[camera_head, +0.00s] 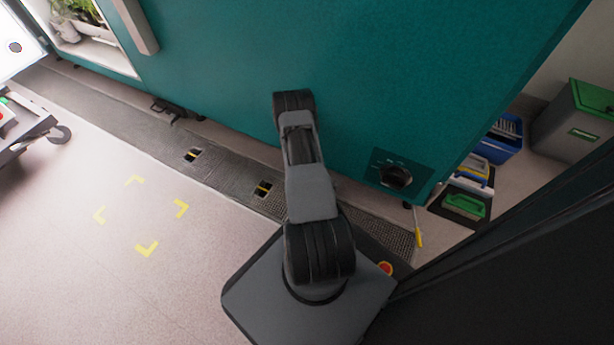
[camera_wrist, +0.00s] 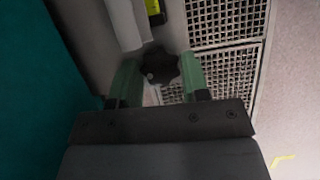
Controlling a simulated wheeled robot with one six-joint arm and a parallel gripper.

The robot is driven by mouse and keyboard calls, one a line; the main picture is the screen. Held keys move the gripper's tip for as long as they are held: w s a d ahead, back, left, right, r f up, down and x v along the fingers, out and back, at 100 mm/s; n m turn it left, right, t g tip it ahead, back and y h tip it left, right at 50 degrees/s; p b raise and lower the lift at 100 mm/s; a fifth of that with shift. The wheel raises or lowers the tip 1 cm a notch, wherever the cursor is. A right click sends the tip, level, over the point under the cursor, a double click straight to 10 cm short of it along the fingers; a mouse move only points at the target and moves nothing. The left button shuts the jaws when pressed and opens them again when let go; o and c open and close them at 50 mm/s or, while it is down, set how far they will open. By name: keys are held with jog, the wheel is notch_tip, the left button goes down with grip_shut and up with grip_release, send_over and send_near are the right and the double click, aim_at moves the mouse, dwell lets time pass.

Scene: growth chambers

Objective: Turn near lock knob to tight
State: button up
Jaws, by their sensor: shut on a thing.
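The black star-shaped lock knob (camera_wrist: 161,66) shows in the upper middle of the wrist view, with a small pale dot on its face. My gripper (camera_wrist: 160,76) has its two green fingers on either side of the knob and is shut on it. Any tight or loose marking is not visible. In the head view, my arm hides both this knob and the gripper, below the teal chamber front (camera_head: 215,60).
A black dial (camera_head: 395,177) sits on the chamber's lower right. Metal floor grating (camera_wrist: 225,75) lies beside the knob. A yellow-handled tool (camera_head: 418,230), green brush (camera_head: 464,204) and blue bin (camera_head: 503,140) are at right. The left floor is open; a cart (camera_head: 25,135) stands beyond.

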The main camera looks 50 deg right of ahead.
jog(key=shift+s, duration=0.1)
jog(key=o, duration=0.9)
jog(key=p+v, duration=0.5)
jog(key=v, duration=0.8)
jog(key=shift+w+r, duration=0.2)
jog(key=shift+r, duration=0.15)
